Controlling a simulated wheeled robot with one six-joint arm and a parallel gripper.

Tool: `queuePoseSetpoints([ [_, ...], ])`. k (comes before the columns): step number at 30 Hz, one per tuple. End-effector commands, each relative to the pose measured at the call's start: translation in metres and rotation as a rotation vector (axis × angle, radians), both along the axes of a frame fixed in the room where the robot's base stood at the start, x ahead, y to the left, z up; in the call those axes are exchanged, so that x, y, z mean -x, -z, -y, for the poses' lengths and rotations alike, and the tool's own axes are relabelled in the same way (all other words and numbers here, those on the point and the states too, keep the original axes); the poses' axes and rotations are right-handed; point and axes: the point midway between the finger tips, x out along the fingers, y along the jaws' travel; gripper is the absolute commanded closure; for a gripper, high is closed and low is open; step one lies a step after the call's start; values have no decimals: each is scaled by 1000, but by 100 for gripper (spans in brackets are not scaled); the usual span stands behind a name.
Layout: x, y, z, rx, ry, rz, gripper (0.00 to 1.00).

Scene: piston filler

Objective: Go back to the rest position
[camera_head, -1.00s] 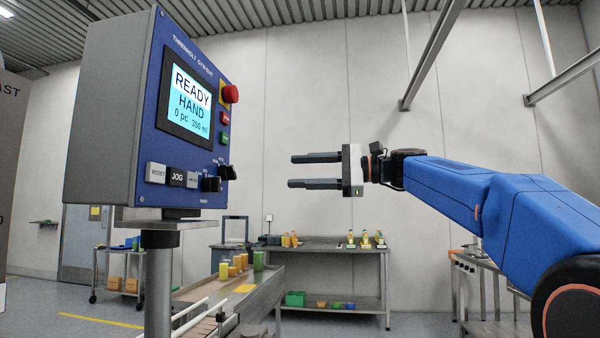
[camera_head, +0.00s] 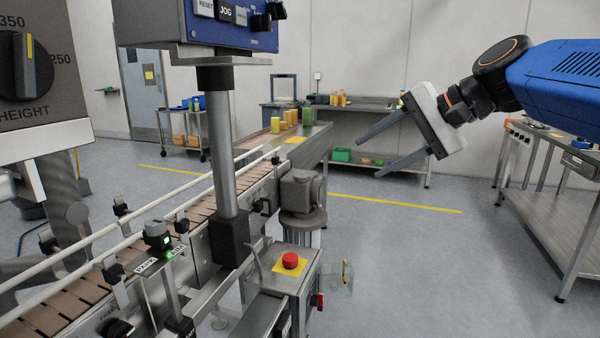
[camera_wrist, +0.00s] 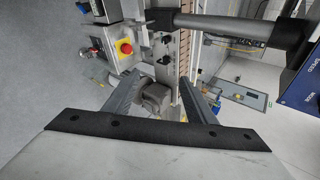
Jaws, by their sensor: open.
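My gripper (camera_head: 383,148) is open and empty in the head view. It hangs in free air to the right of the conveyor, its two dark fingers pointing left and slightly down. The fingers also show in the wrist view (camera_wrist: 160,90), spread apart with the grey motor housing of the conveyor (camera_wrist: 154,97) seen beyond and between them. Nothing is held. My blue arm reaches in from the upper right of the head view.
The conveyor (camera_head: 190,212) runs along the left, with a post (camera_head: 226,160) carrying the control panel (camera_head: 235,27). A box with a red emergency button (camera_head: 290,260) stands beside it. A steel table (camera_head: 560,205) is at right. Floor between is clear.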

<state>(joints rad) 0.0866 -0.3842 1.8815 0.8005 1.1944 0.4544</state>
Motion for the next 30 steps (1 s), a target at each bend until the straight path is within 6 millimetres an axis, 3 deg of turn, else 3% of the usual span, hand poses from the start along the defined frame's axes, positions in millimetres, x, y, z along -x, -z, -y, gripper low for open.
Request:
queuePoseSetpoints([
  [3,39,61,17,175,-36,18,49],
  [9,104,160,55,480,-140,49,49],
  [16,172,259,102,802,-310,79,49],
  [21,200,300,124,944,-405,93,49],
  [30,207,311,131,988,-435,98,49],
])
